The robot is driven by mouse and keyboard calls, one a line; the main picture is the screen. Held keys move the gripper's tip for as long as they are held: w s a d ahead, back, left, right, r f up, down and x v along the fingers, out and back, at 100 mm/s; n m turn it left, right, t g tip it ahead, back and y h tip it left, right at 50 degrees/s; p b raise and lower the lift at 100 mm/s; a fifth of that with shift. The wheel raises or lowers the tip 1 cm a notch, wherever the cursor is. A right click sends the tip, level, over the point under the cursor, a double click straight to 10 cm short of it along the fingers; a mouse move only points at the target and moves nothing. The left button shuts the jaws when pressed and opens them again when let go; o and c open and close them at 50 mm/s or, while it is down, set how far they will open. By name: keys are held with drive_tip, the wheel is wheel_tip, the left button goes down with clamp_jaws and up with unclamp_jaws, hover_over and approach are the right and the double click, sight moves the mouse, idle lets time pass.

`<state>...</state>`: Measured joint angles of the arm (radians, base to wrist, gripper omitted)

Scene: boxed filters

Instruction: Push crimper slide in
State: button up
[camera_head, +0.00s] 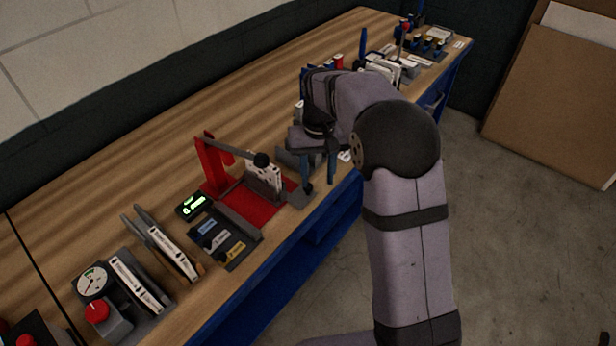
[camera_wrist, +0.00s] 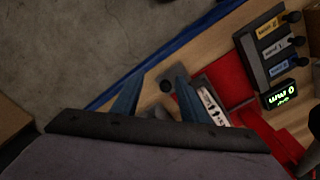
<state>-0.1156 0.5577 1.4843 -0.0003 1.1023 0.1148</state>
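The crimper is a red stand (camera_head: 213,165) with a red base plate (camera_head: 248,206). A black ball-ended lever (camera_head: 261,159) shows beside the stand. A white labelled box (camera_head: 268,181) stands upright on the grey slide (camera_head: 297,198), at the right side of the red base; the box also shows in the wrist view (camera_wrist: 212,105). A dark round knob (camera_wrist: 166,87) sits at the slide's outer end. My gripper (camera_wrist: 158,82) is open, with its two blue fingers apart and the knob seen between them. I cannot tell whether either finger touches it.
Left of the crimper are a small green-lit display (camera_head: 193,206) and a block of labelled switches (camera_head: 222,243). Further left are a rack with boxes (camera_head: 160,250) and a gauge with a red knob (camera_head: 93,282). The wooden bench (camera_head: 130,190) is clear behind them. Its front edge is close to my gripper.

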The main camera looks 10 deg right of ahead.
drive_tip(key=w, duration=0.1)
drive_tip(key=w+a, duration=0.1)
drive_tip(key=w, duration=0.1)
drive_tip(key=w+a, duration=0.1)
drive_tip(key=shift+w+r+p, duration=0.15)
drive_tip(key=shift+p, duration=0.2)
drive_tip(key=shift+f+p, duration=1.3)
drive_tip(key=shift+f, duration=2.35)
clamp_jaws()
